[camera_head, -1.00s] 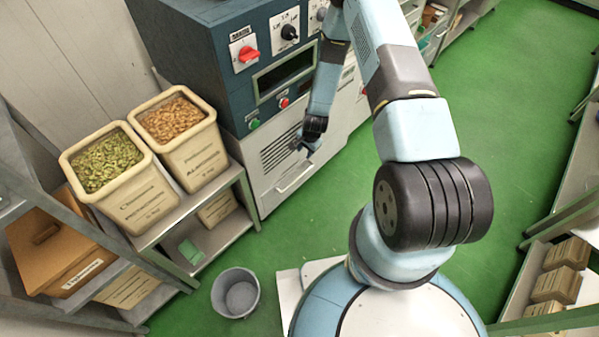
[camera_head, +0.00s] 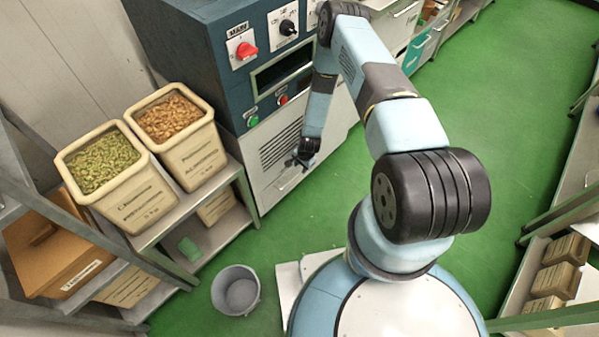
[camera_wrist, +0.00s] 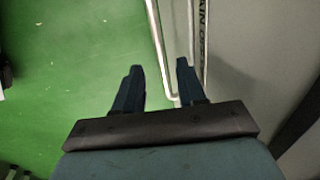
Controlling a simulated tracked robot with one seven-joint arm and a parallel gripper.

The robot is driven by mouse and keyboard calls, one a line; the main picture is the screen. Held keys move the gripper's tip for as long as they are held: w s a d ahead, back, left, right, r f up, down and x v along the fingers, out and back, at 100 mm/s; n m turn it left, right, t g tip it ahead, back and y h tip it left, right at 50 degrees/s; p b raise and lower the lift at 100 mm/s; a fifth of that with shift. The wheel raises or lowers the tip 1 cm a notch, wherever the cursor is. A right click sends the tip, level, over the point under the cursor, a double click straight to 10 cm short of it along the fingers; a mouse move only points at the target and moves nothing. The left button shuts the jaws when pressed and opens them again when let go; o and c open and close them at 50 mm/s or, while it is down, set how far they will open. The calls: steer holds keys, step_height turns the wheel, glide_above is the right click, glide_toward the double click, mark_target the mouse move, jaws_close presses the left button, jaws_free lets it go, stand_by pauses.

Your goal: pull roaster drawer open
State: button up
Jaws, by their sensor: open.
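The roaster drawer (camera_head: 266,190) is the pale grey front panel low on the roaster, and it looks shut. Its bar handle (camera_head: 284,183) is partly hidden by my gripper (camera_head: 299,162) in the head view. In the wrist view my gripper (camera_wrist: 160,68) is open, with its two dark fingers apart. The pale handle bar (camera_wrist: 160,40) runs down the picture between the fingertips, nearer the right one. I cannot tell whether either finger touches it. The drawer front (camera_wrist: 250,50) fills the right side of that view.
The blue roaster body (camera_head: 190,60) with knobs stands above the drawer. A shelf to its left carries a pistachio bin (camera_head: 135,200) and an almond bin (camera_head: 190,160). A grey bucket (camera_head: 236,290) stands on the floor. The green floor (camera_head: 480,130) to the right is clear.

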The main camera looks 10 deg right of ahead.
mark_target(299, 173)
steer(key=shift+w+a+f, duration=0.1)
steer(key=shift+w+f, duration=0.05)
steer(key=shift+f, duration=0.8)
steer(key=shift+w+a+f, duration=0.1)
steer(key=shift+a+f, duration=0.05)
steer(key=shift+f, duration=0.85)
steer(key=shift+w+a+f, duration=0.1)
steer(key=shift+w+f, duration=0.05)
steer(key=shift+f, duration=0.8)
jaws_close()
